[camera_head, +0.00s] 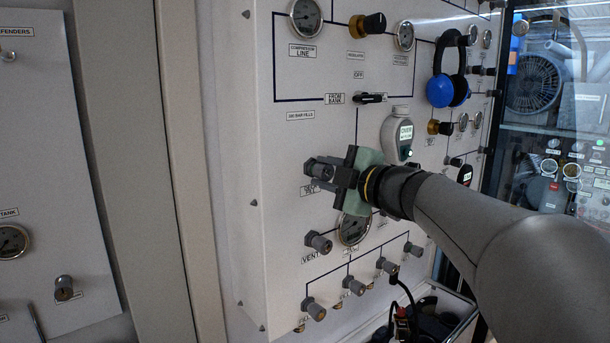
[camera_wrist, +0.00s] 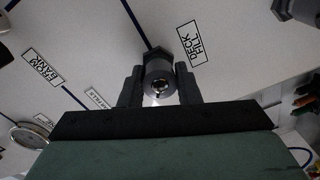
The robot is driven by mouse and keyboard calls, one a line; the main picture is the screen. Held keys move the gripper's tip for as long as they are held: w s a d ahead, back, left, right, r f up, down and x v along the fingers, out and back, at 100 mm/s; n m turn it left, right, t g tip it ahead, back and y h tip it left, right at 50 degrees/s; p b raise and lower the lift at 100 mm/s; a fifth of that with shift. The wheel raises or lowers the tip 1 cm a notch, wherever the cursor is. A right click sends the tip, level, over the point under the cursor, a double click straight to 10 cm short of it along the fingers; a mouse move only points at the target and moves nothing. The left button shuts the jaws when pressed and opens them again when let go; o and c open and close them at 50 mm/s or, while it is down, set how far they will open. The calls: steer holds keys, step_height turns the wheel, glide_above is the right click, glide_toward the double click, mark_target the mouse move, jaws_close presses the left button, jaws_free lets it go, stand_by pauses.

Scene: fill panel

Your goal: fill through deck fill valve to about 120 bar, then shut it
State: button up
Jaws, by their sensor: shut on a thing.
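The deck fill valve is a grey knob (camera_wrist: 158,78) beside the label DECK FILL (camera_wrist: 193,43) in the wrist view. My gripper (camera_wrist: 159,88) has one dark finger on each side of the knob and is shut on it. In the head view my gripper (camera_head: 333,178) is at the panel face, on the valve knob (camera_head: 317,169), and partly covers its label. A round gauge (camera_head: 354,229) sits just below my gripper, its top hidden by it. Its reading is too small to tell.
The white panel (camera_head: 270,200) also carries a VENT knob (camera_head: 318,242), several lower knobs, and a FROM BANK lever (camera_head: 371,98). A grey device with a lit screen (camera_head: 399,133) and blue ear defenders (camera_head: 441,90) hang close by. A black hose (camera_head: 405,290) hangs lower right.

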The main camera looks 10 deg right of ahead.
stand_by(0.3)
steer(key=o, duration=1)
steer(key=shift+c, duration=0.2)
steer(key=b+v, duration=0.2)
steer(key=v, duration=1.5)
steer(key=shift+s, duration=0.25)
steer(key=shift+d+r, duration=0.1)
